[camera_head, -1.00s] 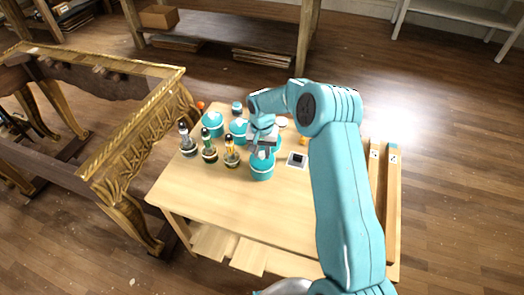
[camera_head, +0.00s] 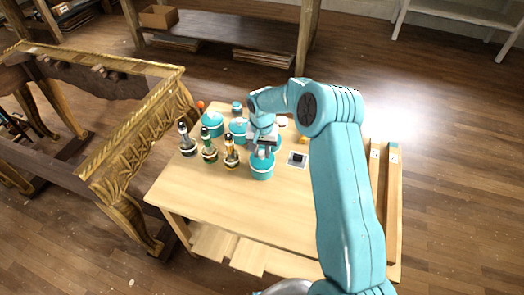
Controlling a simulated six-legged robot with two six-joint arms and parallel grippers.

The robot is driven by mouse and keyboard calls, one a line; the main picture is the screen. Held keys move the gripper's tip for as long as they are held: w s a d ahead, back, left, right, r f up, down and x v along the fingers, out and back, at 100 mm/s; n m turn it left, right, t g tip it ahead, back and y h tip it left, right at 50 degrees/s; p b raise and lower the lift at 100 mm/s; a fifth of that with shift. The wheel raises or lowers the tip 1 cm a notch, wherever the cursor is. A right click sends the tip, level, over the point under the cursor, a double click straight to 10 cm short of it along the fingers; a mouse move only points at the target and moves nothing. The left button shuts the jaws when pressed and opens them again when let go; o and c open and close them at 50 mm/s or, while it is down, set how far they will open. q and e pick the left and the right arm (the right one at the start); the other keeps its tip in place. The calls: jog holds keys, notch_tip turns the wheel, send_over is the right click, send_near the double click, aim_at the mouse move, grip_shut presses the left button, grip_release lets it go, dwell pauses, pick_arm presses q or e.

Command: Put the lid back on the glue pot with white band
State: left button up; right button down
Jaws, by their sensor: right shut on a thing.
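A teal glue pot with a pale band (camera_head: 262,171) stands upright near the middle of the wooden table. My right gripper (camera_head: 263,152) points down right over this pot, shut on what looks like its lid; the fingers hide most of it. I cannot tell whether the lid is seated on the rim or just above it. Two other teal pots stand behind, one on the left (camera_head: 212,125) and one partly behind my gripper (camera_head: 238,130). My left gripper is not in view.
Several dark-based bottles stand left of the pot, the nearest with an amber top (camera_head: 231,153). A gilt console (camera_head: 135,130) stands left of the table (camera_head: 225,200). The table front is clear.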

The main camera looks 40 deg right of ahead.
jog(key=shift+f+b, duration=0.2)
jog(key=shift+b, duration=0.25)
dwell(1.0)
jog(key=shift+c, duration=1.7)
grip_release()
jog(key=shift+r, duration=0.15)
jog(key=shift+r+p, duration=2)
jog(key=shift+r, duration=1.45)
grip_shut()
jog(key=shift+f, duration=0.25)
